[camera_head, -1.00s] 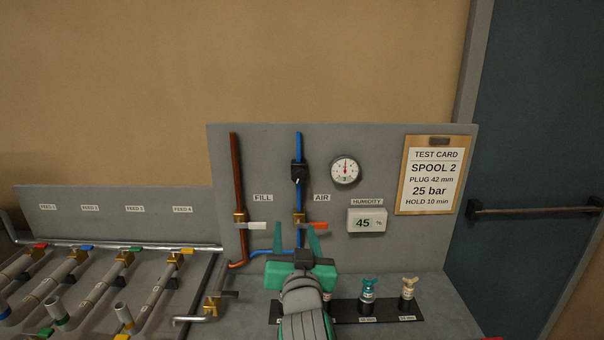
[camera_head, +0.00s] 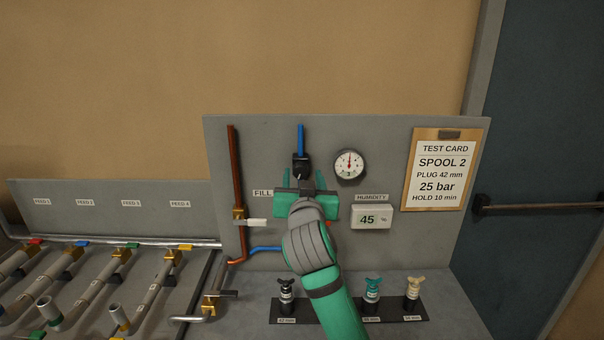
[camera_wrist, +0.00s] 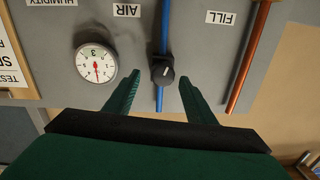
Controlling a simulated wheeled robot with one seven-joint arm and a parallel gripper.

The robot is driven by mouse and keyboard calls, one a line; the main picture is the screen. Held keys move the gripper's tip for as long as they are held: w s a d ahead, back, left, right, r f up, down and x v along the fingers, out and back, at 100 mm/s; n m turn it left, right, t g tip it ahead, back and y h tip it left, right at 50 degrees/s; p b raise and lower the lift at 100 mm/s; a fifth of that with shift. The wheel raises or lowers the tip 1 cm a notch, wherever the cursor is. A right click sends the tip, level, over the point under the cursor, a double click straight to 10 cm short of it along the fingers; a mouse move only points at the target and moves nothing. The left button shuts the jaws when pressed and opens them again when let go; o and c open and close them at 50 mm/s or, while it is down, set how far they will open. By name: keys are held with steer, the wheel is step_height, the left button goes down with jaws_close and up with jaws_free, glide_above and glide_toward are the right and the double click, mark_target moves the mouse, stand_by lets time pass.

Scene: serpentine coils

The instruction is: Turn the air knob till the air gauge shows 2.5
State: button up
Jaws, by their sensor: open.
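The air knob (camera_head: 301,165) is a black knob on the blue air pipe (camera_head: 300,138), fixed to the grey panel. In the wrist view the knob (camera_wrist: 162,73) has a pale mark and lies a little beyond the fingertips, between their lines. My gripper (camera_head: 301,177) is open, its green fingers (camera_wrist: 158,82) either side of the pipe, with nothing held. The round white air gauge (camera_head: 350,164) has a red needle; it also shows in the wrist view (camera_wrist: 97,64), upside down. The needle points near the dial's top, but the exact reading is too small to tell.
A copper fill pipe (camera_head: 233,165) with a white-handled valve (camera_head: 255,222) stands left of my gripper. The humidity display (camera_head: 371,216) reading 45 is at lower right. Several plugs stand in a black rack (camera_head: 330,313) below. The test card (camera_head: 445,171) hangs at right.

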mark_target(301, 170)
steer(key=shift+w+d, duration=0.1)
steer(key=shift+w, duration=0.5)
steer(key=shift+w+a, duration=0.55)
steer(key=shift+w, duration=0.1)
steer(key=shift+d, duration=0.1)
